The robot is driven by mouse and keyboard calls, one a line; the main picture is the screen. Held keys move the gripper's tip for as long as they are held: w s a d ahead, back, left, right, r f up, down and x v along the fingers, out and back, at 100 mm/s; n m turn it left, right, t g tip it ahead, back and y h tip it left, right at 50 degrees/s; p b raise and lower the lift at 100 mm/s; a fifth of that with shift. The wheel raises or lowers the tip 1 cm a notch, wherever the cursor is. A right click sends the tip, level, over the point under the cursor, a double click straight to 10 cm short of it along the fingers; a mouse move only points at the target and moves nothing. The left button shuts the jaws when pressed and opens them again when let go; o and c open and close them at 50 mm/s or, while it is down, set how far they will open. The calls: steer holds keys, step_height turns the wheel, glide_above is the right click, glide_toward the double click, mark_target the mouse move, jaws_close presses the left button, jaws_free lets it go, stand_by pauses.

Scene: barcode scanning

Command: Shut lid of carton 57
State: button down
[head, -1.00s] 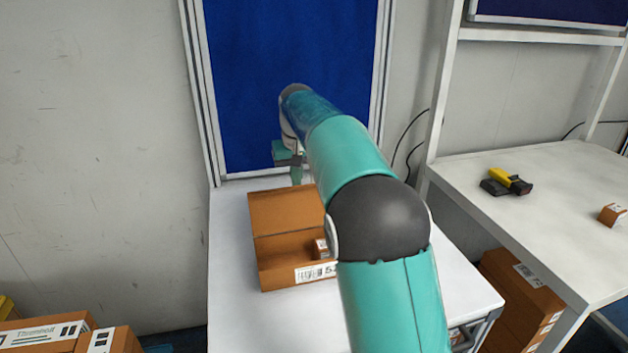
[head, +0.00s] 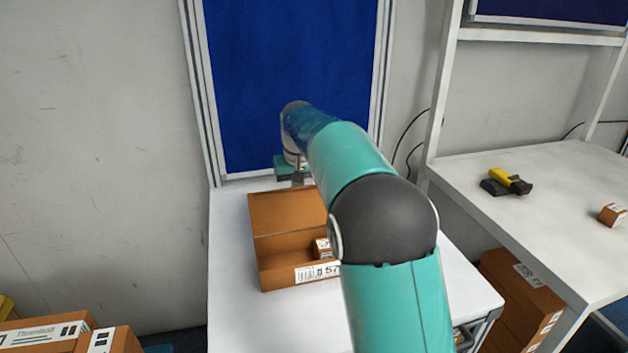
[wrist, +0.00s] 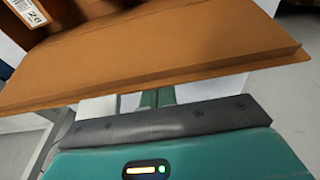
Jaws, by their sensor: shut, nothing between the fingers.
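The carton marked 57 (head: 285,276) stands open on the white table. Its brown lid (head: 284,209) is raised at the back edge, and a small labelled box (head: 322,248) sits inside. My arm hides the carton's right side. My gripper (head: 297,180) is behind the raised lid, low near the table's far edge. In the wrist view, the lid (wrist: 160,55) spans the picture just beyond my shut green fingers (wrist: 157,98). Whether the fingertips touch the lid cannot be told.
A blue panel (head: 290,80) stands close behind the table (head: 235,315). A second white table (head: 555,180) on the right holds a yellow and black scanner (head: 508,183) and a small brown box (head: 612,215). More cartons are at lower left (head: 50,335). The table is clear left of the carton.

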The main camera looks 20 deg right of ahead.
steer(key=s, duration=0.5)
stand_by(0.4)
stand_by(0.4)
step_height(320, 180, up, 5)
stand_by(0.6)
